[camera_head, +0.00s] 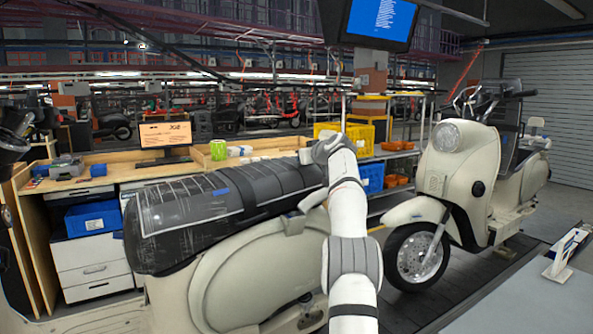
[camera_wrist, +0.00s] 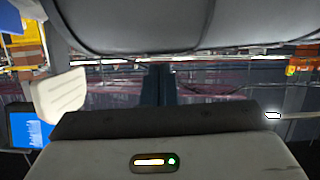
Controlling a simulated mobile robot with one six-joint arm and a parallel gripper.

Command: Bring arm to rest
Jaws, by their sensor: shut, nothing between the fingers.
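My arm reaches up from the bottom of the head view, past the right end of the near scooter's dark seat (camera_head: 240,192). Its wrist is bent there, and the fingers cannot be made out in that view. In the wrist view my gripper (camera_wrist: 161,84) shows as two dark fingers close together, shut and empty. That picture appears upside down, with a dark padded surface across its top.
A near cream scooter (camera_head: 250,285) stands close to my arm. Another cream scooter (camera_head: 455,180) stands at the right. A workbench (camera_head: 100,165) with a monitor (camera_head: 166,136) is at the left. A blue-screened display (camera_head: 380,20) hangs above. A yellow crate (camera_head: 357,139) stands behind.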

